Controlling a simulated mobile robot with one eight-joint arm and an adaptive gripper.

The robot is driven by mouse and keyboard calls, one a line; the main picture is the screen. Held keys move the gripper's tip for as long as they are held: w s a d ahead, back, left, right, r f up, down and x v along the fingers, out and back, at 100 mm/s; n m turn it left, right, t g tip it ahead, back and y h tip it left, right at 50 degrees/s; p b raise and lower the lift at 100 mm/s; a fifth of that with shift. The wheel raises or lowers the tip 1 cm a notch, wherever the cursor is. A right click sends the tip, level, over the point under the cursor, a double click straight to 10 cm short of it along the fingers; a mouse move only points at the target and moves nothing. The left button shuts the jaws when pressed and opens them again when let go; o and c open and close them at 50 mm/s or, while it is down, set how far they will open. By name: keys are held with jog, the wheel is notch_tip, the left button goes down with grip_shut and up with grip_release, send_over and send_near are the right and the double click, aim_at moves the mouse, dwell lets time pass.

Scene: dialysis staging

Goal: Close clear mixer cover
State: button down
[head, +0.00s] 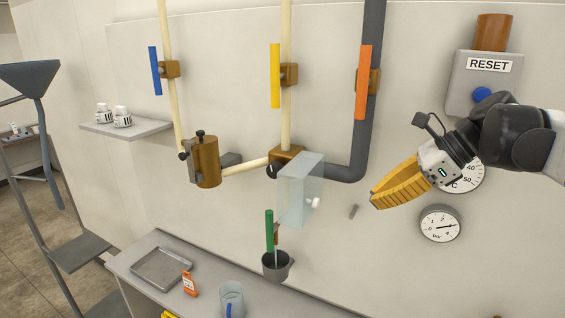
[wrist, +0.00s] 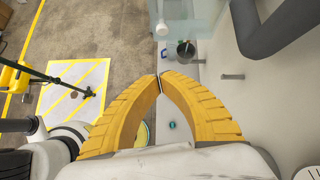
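The clear mixer cover (head: 296,190) is a pale see-through box-like panel on the wall, below the brass pipe joint. A white knob (head: 314,203) sits at its lower right. In the wrist view, the clear cover (wrist: 206,12) shows at the top edge with its white knob (wrist: 162,29). My gripper (head: 374,199) is to the right of the cover, apart from it, and points left. Its yellow fingertips meet in the wrist view (wrist: 160,78), with nothing seen between them. I cannot tell how far the cover is swung.
A green handle (head: 269,231) and a dark cup (head: 277,267) are under the cover. A thick grey pipe (head: 371,130) with an orange lever (head: 363,82) is above my gripper. Gauges (head: 440,224) and a RESET box (head: 484,82) are on the right.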

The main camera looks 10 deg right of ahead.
aim_at(307, 189)
jog(key=w+a+f+m+p, duration=0.1)
jog(key=w+a+f+p, duration=0.2)
jog(key=w+a+f, duration=0.2)
jog(key=shift+w+a+y+p, duration=0.3)
jog(key=shift+w+a, duration=0.2)
jog(key=shift+a, duration=1.2)
jog(key=shift+a, duration=0.2)
